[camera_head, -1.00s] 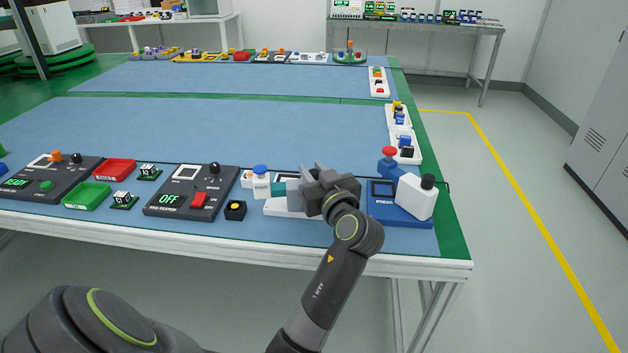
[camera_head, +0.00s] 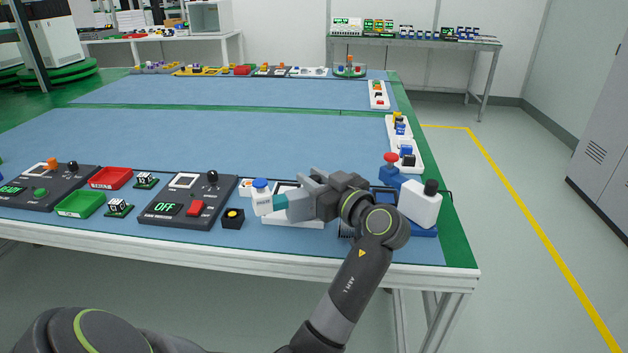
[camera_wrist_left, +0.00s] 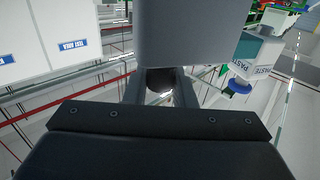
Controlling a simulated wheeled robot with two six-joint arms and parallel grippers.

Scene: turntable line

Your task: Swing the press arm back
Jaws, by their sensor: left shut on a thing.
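A teal arm (camera_head: 278,202) carries a white head (camera_head: 262,203) with a blue cap (camera_head: 261,184); the head, marked PASTE (camera_wrist_left: 250,68), also shows in the left wrist view. I take this for the press arm. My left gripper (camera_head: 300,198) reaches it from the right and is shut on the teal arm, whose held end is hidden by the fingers. A white base plate (camera_head: 300,220) lies below, partly covered by the gripper. My right gripper is not in view.
A blue station with a white block (camera_head: 420,204) stands right, close behind my wrist. The blue mat (camera_head: 200,135) behind is clear.

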